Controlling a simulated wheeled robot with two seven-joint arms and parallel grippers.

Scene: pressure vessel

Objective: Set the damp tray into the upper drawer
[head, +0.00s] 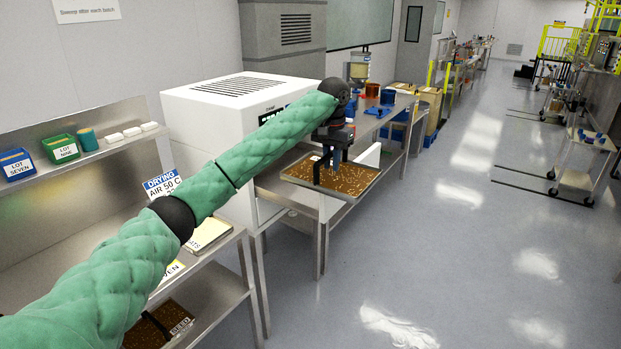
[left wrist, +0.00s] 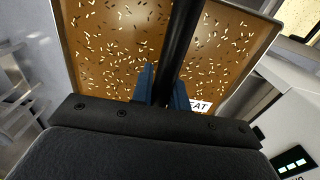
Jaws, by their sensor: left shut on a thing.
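The damp tray (head: 350,185) is a shallow metal-rimmed tray with a brown bed scattered with pale grains. In the left wrist view the gripper's blue fingers (left wrist: 165,88) pinch the black bar, with the tray (left wrist: 105,50) beneath. A label ending in "EAT" shows there. The tray hangs level in front of the white drying oven (head: 225,108). A white panel (head: 369,157), seemingly an open drawer's front, stands behind the tray. My arm and the tray hide much of the oven's front and drawers.
A shelf at left holds a blue bin (head: 17,165) and a green bin (head: 62,149). Another brown tray (head: 165,320) lies on the lower shelf. The floor (head: 450,240) at right is open.

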